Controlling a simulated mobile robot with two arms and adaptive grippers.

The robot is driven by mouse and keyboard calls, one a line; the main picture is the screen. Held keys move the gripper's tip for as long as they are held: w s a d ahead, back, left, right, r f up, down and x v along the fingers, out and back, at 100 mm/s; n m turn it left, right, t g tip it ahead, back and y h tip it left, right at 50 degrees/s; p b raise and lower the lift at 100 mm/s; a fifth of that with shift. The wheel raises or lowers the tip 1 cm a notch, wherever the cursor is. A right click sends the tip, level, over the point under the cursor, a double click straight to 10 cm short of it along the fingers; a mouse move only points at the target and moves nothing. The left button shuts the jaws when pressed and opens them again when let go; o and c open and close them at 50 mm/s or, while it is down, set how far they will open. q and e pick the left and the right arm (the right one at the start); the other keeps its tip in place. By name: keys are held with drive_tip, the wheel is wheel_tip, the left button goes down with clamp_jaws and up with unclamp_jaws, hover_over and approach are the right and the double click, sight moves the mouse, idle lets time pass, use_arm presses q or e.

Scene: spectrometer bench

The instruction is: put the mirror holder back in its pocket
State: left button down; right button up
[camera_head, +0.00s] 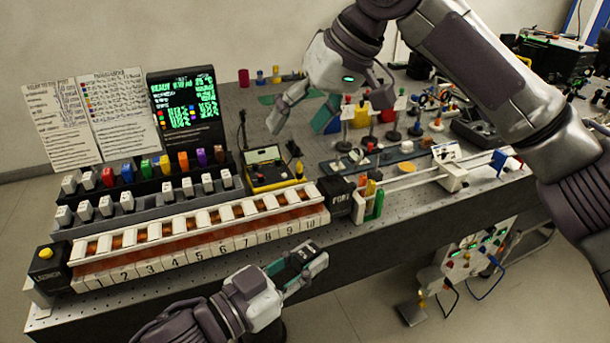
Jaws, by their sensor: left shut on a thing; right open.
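My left gripper (296,268) is in front of the bench's front edge, near the right end of the numbered row. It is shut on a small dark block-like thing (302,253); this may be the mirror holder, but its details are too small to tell. My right gripper (303,116) is open and empty above the back middle of the bench, with its fingers pointing down. I cannot tell which place is the mirror holder's pocket.
A white-framed row with numbered slots (200,232) runs along the front. Behind it are racks of coloured and white-topped pieces (145,195), a screen (188,105) and a yellow-black meter (272,170). A white rail (415,178) and several optics posts fill the right side.

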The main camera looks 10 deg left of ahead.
sight(305, 252)
drive_tip(key=s+d+f+n+g+h, duration=0.1)
drive_tip(key=s+d+f+n+h, duration=0.15)
drive_tip(key=s+h, duration=0.55)
drive_tip(key=f, duration=0.4)
drive_tip(key=s+f+y, duration=0.1)
drive_tip(key=f, duration=0.3)
drive_tip(key=s+f+y, duration=0.1)
drive_tip(key=f, duration=0.3)
drive_tip(key=shift+s+a+f+m, duration=0.1)
drive_tip(key=shift+f+m, duration=0.05)
drive_tip(key=shift+m, duration=0.1)
drive_tip(key=c, duration=1.2)
use_arm(q)
drive_tip(key=c, duration=0.9)
unclamp_jaws()
drive_tip(key=shift+c, duration=0.2)
